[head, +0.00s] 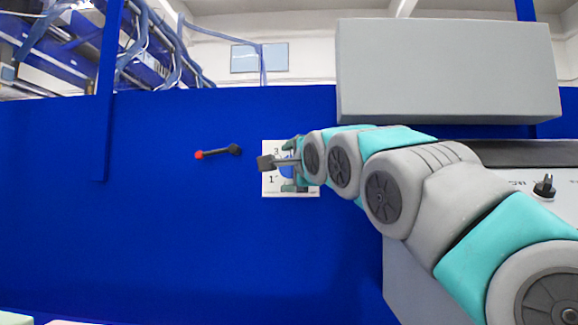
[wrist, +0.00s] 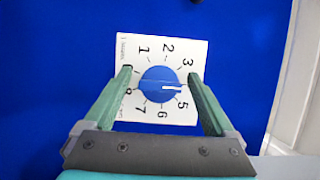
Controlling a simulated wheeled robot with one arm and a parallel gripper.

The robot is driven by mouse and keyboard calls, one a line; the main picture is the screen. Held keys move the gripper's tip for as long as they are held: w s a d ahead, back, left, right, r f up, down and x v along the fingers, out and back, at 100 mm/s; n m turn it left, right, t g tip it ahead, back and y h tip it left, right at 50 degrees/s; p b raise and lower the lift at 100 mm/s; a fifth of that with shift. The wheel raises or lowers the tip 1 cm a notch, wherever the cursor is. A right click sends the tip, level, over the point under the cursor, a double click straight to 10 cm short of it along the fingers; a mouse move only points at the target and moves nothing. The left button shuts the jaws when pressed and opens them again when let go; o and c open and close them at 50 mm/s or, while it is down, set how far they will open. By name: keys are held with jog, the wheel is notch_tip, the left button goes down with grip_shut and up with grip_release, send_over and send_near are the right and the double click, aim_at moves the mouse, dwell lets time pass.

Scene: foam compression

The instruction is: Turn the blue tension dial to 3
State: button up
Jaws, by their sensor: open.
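The blue tension dial (wrist: 153,80) sits on a white panel (wrist: 130,45) on a blue wall. Its white pointer mark points right, between the 3 and the 5; the number there is hidden by a finger. The 3 is at the panel's upper right. My gripper (wrist: 160,76) is open, one finger on each side of the dial, with a gap visible on both sides. In the head view my gripper (head: 291,168) is in front of the white panel (head: 270,188), and only a little of the blue dial (head: 286,171) shows.
A lever with a red tip (head: 199,155) sticks out from the blue wall left of the panel. A grey box (head: 450,70) is above my arm. A white panel with a black knob (head: 544,187) is at the right. The wall below the dial panel is bare.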

jog(key=shift+c, duration=0.2)
jog(key=c, duration=1.3)
jog(key=shift+f, duration=0.1)
jog(key=shift+c, duration=0.2)
jog(key=shift+n+b, duration=0.3)
jog(key=shift+b, duration=0.25)
jog(key=shift+w+f, duration=0.1)
jog(key=shift+n+g+h+b, duration=0.3)
jog(key=shift+n, duration=0.3)
jog(key=shift+r+n+g+h+p, duration=0.3)
jog(key=shift+r+n+g+p, duration=0.1)
jog(key=shift+n+p, duration=0.6)
jog(key=shift+f+n+g+h+p, duration=0.15)
jog(key=shift+n+g+h+p, duration=0.3)
jog(key=shift+n+p, duration=0.6)
jog(key=shift+n, duration=0.25)
